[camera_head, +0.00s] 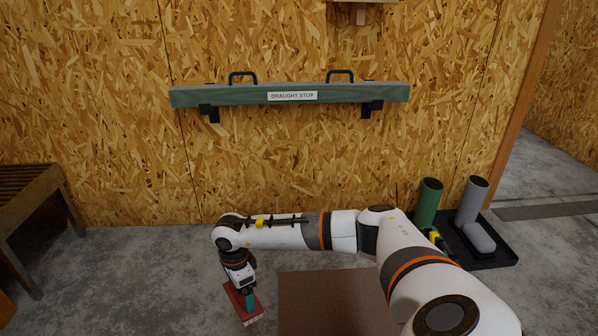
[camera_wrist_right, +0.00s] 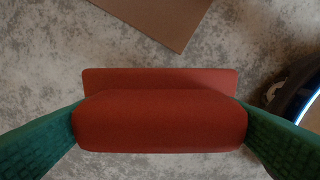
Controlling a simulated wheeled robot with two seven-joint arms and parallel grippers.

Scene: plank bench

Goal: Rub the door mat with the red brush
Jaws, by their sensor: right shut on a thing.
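The red brush (camera_head: 237,300) is held by my right gripper (camera_head: 249,298) low over the concrete floor, just left of the door mat. Pale bristles show at its lower edge. In the right wrist view the red brush (camera_wrist_right: 160,120) fills the space between the two green fingers of my right gripper (camera_wrist_right: 160,125), which touch its ends. The brown door mat (camera_head: 325,300) lies flat on the floor, partly hidden by my right arm. Its corner shows at the top of the right wrist view (camera_wrist_right: 165,20). I cannot tell whether the brush touches the floor. My left gripper is not in view.
A black tray (camera_head: 495,262) at the right holds a green cylinder (camera_head: 428,203), a grey cylinder (camera_head: 471,200) and a grey block (camera_head: 479,238). A slatted wooden bench (camera_head: 30,190) stands at the left. A green draught stop (camera_head: 290,94) hangs on the wall.

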